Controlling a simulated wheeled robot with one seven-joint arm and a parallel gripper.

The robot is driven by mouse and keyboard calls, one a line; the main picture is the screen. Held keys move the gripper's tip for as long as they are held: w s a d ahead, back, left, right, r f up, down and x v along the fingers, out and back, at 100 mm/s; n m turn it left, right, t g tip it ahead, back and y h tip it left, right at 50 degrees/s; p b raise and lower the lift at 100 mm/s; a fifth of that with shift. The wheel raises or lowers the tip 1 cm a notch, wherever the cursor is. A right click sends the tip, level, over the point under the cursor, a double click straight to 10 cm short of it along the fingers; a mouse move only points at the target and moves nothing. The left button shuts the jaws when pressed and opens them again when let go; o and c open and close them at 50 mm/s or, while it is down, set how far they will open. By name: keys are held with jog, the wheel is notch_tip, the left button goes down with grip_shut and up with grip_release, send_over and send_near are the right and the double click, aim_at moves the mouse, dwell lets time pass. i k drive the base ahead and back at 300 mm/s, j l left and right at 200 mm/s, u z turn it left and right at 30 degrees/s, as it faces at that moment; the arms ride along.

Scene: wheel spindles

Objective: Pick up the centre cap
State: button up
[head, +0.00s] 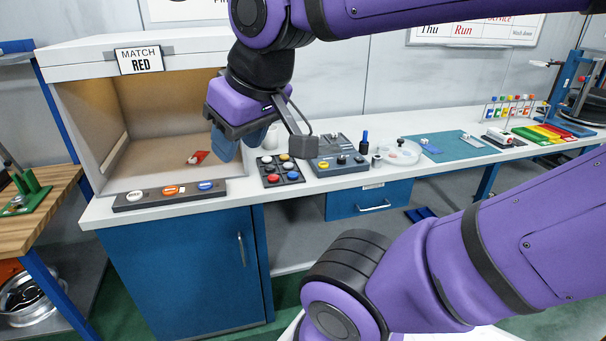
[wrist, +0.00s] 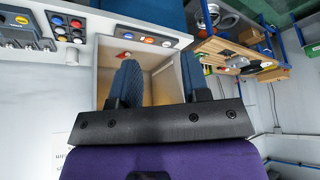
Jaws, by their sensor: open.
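No centre cap can be made out with certainty in either view. A wheel (head: 25,298) stands below the wooden bench at the left edge of the head view, and I cannot tell whether it bears a cap. My gripper (head: 238,146) hangs in front of the open booth, above the white bench, with its blue fingers pointing down. In the wrist view my gripper (wrist: 160,80) has its two fingers spread apart, with nothing between them but the booth interior behind.
The booth (head: 105,72) holds a small red piece (head: 200,157). A button strip (head: 168,194) lies along its front. A button panel (head: 281,169) and a grey control box (head: 338,163) stand to its right. The wooden bench (head: 42,180) carries a green stand (head: 27,192).

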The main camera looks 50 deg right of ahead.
aim_at(273, 179)
jog(key=i+z, duration=0.15)
jog(key=z, duration=0.25)
jog(key=i+l+z, duration=0.1)
jog(key=z, duration=0.3)
jog(key=i+z, duration=0.2)
jog(key=z, duration=0.2)
